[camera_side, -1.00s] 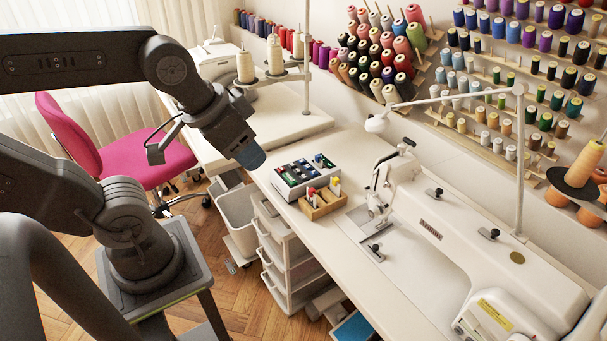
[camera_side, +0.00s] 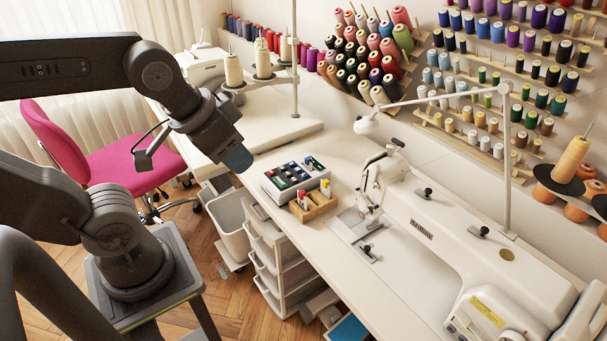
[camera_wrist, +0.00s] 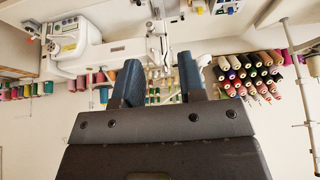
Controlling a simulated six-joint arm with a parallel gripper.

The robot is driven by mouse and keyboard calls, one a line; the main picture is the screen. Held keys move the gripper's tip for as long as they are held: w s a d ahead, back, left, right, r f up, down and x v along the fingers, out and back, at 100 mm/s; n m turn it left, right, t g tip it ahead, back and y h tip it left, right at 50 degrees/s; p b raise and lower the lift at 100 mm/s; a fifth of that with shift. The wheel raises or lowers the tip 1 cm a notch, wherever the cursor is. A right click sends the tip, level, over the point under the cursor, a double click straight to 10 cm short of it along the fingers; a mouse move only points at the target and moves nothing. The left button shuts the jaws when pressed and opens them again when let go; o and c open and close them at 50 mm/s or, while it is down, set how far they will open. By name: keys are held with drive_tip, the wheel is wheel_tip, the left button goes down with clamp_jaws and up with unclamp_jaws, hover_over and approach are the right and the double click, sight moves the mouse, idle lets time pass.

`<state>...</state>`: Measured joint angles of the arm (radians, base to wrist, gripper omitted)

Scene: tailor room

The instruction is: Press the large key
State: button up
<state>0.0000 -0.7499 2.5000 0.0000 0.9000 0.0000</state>
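A grey keypad box (camera_side: 271,186) with a dark top panel and several small coloured keys lies on the white table, near its front edge. The keys are too small here to tell which is the large one. My gripper (camera_side: 239,159) is above and to the left of the box, apart from it, pointing down and to the right. In the wrist view its two blue fingers stand apart with nothing between them, so my gripper (camera_wrist: 160,75) is open. The keypad is not visible in the wrist view.
A white sewing machine (camera_side: 450,225) stands to the right. A thread stand with a tall pole (camera_side: 295,75) is behind. Some bare table lies right of the box.

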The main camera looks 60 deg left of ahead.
clamp_jaws()
idle(1.4)
